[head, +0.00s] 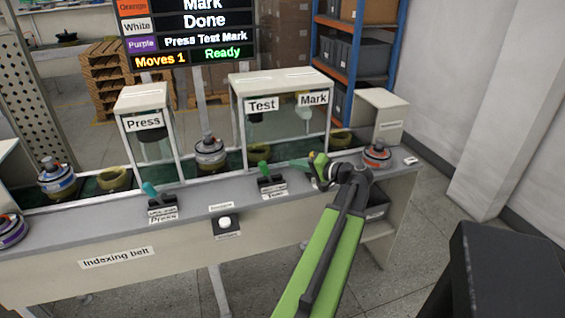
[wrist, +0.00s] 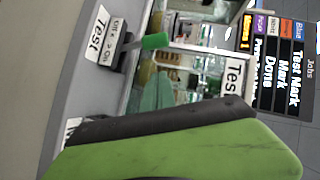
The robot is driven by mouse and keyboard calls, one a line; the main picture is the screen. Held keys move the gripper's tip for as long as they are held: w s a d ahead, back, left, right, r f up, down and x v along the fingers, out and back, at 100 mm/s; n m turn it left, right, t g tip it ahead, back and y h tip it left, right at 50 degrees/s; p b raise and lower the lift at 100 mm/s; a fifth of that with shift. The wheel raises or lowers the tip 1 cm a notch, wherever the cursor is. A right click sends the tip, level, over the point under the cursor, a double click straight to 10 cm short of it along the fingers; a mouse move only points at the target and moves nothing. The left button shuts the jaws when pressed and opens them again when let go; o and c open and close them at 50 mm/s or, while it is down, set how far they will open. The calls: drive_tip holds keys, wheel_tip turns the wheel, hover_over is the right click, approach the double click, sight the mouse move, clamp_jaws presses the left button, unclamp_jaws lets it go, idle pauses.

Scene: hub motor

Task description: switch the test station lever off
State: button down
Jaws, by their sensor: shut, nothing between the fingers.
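The Test lever has a green handle (head: 264,169) on a dark base in front of the Test housing (head: 262,105). The handle leans a little to the left in the head view. My own green and black parts fill the lower wrist view.
The Press lever (head: 150,189) stands to the left, with a white button (head: 224,222) between the levers. Hub motors sit along the bench, one (head: 376,154) right of my gripper. The job board (head: 190,35) reads Ready. A dark object (head: 505,270) stands at lower right.

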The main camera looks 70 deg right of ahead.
drive_tip(key=v, duration=0.5)
drive_tip(key=shift+s+a+p, duration=0.1)
drive_tip(key=shift+p, duration=0.25)
